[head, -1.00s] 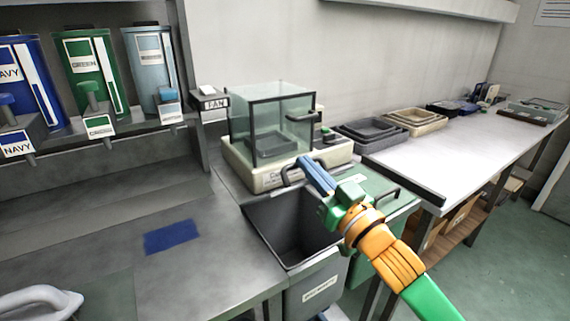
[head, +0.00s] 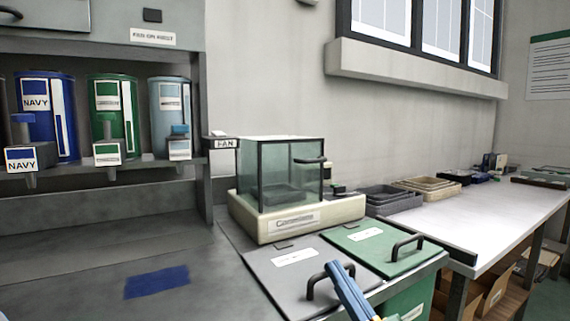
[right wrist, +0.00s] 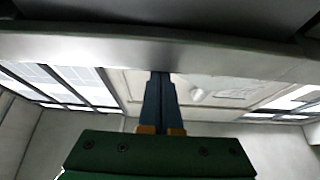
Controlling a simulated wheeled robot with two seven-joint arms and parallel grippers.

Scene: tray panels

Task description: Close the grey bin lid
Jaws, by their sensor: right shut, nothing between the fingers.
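The grey bin lid (head: 279,283) lies flat, level with the worktop, and covers the bin opening. It has a white label and a black handle (head: 312,289). My right gripper (head: 333,267) has its blue fingers at the handle's right side; I cannot tell whether they touch it. In the right wrist view the blue fingers (right wrist: 160,76) are together with nothing between them, below a broad grey edge. The grey bin's body is hidden in the head view.
The green lid (head: 370,246) with its own handle lies shut to the right of the grey one. A glass-walled balance (head: 290,222) stands just behind both lids. A blue patch (head: 157,282) lies on the worktop at left. The white bench (head: 470,218) is at right.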

